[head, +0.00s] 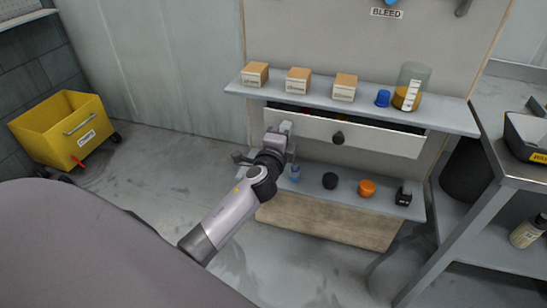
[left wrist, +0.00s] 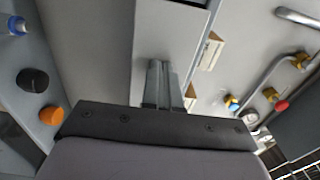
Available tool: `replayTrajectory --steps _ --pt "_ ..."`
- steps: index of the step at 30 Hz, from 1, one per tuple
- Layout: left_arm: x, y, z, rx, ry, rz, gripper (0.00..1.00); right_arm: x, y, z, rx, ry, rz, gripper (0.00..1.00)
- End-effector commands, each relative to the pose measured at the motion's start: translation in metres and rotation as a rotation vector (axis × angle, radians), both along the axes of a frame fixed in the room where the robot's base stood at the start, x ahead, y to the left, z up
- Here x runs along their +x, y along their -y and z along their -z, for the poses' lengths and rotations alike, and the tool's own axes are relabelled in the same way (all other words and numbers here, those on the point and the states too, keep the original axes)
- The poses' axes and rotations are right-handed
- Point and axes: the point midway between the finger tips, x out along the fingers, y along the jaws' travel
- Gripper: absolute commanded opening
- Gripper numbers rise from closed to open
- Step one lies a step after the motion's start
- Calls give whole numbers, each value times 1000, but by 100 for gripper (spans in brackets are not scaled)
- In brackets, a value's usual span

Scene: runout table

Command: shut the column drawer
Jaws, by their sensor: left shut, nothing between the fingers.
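The column drawer (head: 375,138) is under the upper shelf in the head view. It has a pale front with a dark round knob (head: 338,138) and stands partly open, with a dark gap and some contents showing above its front. My left gripper (head: 285,128) is shut and empty at the left end of the drawer front; I cannot tell whether it touches. In the left wrist view the closed fingers (left wrist: 158,68) point at a pale panel (left wrist: 170,28) that looks like the drawer front. My right gripper is not in view.
The upper shelf (head: 240,88) holds several boxes, a blue cap (head: 382,98) and a beaker (head: 409,88). The lower shelf holds a black cap (head: 330,180), an orange cap (head: 367,188) and a small bottle (head: 295,173). A bench (head: 495,120) stands right; a yellow bin (head: 62,128) stands left.

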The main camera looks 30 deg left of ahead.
Motion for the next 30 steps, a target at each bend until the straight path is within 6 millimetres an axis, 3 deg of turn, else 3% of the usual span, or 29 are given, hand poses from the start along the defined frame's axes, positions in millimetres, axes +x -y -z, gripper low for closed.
replayTrajectory --steps 3,9,30 --pt "19 -6 2 0 1 -1 0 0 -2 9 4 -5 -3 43" --pt "34 -10 0 -1 0 -1 0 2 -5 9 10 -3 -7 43" --pt "36 -16 -5 2 7 -2 0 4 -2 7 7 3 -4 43"
